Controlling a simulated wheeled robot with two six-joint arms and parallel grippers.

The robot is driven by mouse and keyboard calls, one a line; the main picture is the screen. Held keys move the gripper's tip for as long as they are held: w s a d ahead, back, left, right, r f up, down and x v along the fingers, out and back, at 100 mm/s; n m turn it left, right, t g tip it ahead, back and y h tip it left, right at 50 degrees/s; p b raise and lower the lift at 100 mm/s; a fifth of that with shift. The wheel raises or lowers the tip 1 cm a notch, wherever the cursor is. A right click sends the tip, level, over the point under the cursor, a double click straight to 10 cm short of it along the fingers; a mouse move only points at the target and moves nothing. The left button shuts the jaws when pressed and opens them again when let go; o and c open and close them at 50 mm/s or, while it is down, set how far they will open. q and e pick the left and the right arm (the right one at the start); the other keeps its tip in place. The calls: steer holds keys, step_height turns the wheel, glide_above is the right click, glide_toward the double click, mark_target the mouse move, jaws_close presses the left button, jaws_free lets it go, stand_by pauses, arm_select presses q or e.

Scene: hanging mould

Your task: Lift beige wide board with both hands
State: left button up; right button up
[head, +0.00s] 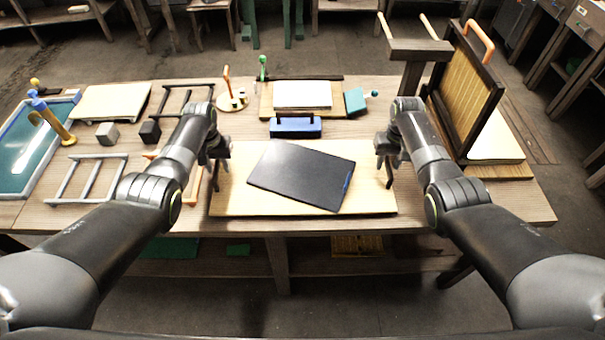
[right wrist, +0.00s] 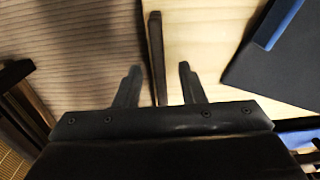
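The beige wide board (head: 370,196) lies flat on the table at the middle front. A dark flat panel (head: 303,176) with a blue mark on its right edge lies on it. My left gripper (head: 218,170) is at the board's left edge, with its fingers apart; the arm partly hides them. My right gripper (head: 384,168) is at the board's right edge. In the right wrist view my right gripper (right wrist: 158,84) is open, one finger on each side of the beige board's dark edge, with gaps visible. The board's surface (right wrist: 205,35) and the dark panel (right wrist: 285,65) also show there.
Behind the board stand a blue block-like tool (head: 296,128) and a white pad (head: 303,95). A dark-framed upright screen (head: 466,90) stands right of my right arm. A grey frame (head: 87,178) and a blue-rimmed tray (head: 30,150) lie at the left.

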arm_select(q)
steer(key=shift+f, duration=0.4)
arm_select(e)
steer(key=shift+f, duration=0.4)
arm_select(q)
jaws_close()
arm_select(e)
jaws_close()
arm_select(q)
steer(key=shift+r, duration=0.1)
